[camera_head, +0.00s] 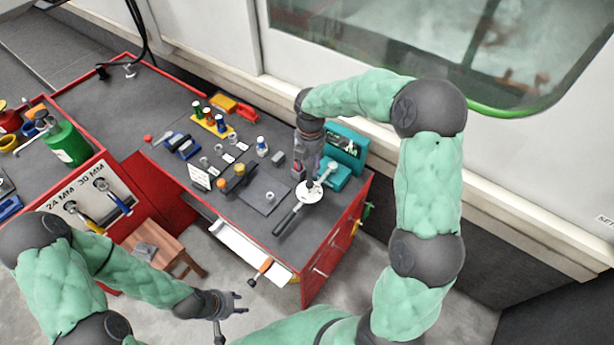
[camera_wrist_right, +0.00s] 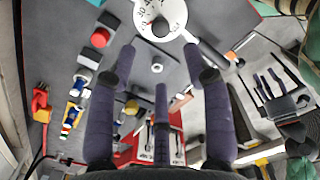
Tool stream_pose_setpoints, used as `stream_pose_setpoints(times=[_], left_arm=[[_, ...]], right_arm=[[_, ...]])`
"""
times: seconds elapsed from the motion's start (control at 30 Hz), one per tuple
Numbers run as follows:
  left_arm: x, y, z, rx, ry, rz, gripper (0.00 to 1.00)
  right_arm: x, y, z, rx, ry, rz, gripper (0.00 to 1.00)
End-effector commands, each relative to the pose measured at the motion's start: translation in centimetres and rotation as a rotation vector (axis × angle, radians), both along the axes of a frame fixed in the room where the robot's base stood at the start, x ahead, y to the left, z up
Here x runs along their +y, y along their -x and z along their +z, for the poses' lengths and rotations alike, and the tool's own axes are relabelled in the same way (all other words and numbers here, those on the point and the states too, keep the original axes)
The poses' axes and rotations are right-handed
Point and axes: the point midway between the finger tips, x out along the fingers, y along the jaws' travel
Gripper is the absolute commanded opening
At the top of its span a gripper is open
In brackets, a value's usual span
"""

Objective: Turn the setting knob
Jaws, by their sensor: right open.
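The setting knob is a white round dial (camera_head: 309,193) with a dark centre, beside the teal device (camera_head: 342,160) on the red workbench. In the right wrist view the dial (camera_wrist_right: 176,14) shows at the top edge, partly cut off, with black markings and a dark round centre. My right gripper (camera_head: 308,180) points down just above the dial and partly covers it. In the wrist view its purple fingers (camera_wrist_right: 160,70) are spread, with nothing between them, and their tips lie close below the dial. My left gripper (camera_head: 238,302) is open and empty in front of the bench.
Small bottles on a yellow rack (camera_head: 213,123), a dark mat (camera_head: 264,196) and several small parts cover the benchtop. An open drawer (camera_head: 250,250) juts out in front. A wooden stool (camera_head: 160,248) stands on the floor.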

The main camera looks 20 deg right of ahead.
Motion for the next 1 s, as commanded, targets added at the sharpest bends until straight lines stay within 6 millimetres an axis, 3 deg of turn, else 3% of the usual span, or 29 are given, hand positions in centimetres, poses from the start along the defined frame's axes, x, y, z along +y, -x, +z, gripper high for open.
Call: stream_pose_setpoints(times=[0.3,0.5,0.97,1.0], left_arm=[[0.0,0.0,-1.4,0.0,0.0,0.0,0.4],[0.0,0.0,-2.0,0.0,0.0,0.0,0.4],[0.0,0.0,-2.1,-0.001,0.0,0.0,0.4],[0.0,0.0,-2.1,-0.001,0.0,0.0,0.4]], right_arm=[[0.0,0.1,-5.9,0.003,-0.001,-0.001,0.5],[0.0,0.1,-8.5,0.001,-0.002,-0.002,0.5],[0.0,0.1,-9.6,-0.001,-0.001,-0.001,0.5],[0.0,0.1,-9.6,-0.001,-0.001,-0.001,0.45]])
